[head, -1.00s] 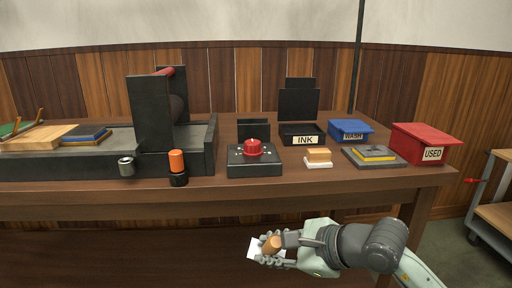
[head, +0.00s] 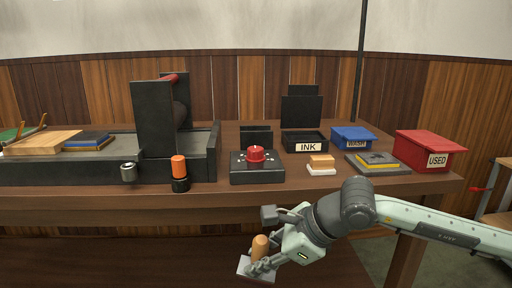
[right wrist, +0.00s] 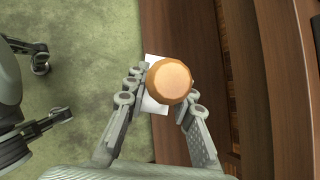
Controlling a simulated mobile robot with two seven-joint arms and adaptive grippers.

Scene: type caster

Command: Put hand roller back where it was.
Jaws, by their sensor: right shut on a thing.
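My right gripper (head: 262,262) is shut on the hand roller (head: 260,247), whose rounded orange-brown wooden handle stands up between the fingers. A pale flat part shows below the handle. The held thing is in front of the table and lower than its top, apart from it. In the right wrist view, the handle's round end (right wrist: 169,82) sits between the fingertips of the right gripper (right wrist: 163,95), with the white part partly hidden behind it. My left gripper is not in view.
The table's front edge (head: 330,190) is above and behind the gripper. On it are a red-button box (head: 256,168), an INK tray (head: 304,142), a tan block on a white base (head: 321,164), a blue WASH bin (head: 352,137), a red USED bin (head: 428,150) and an orange-and-black cylinder (head: 179,173).

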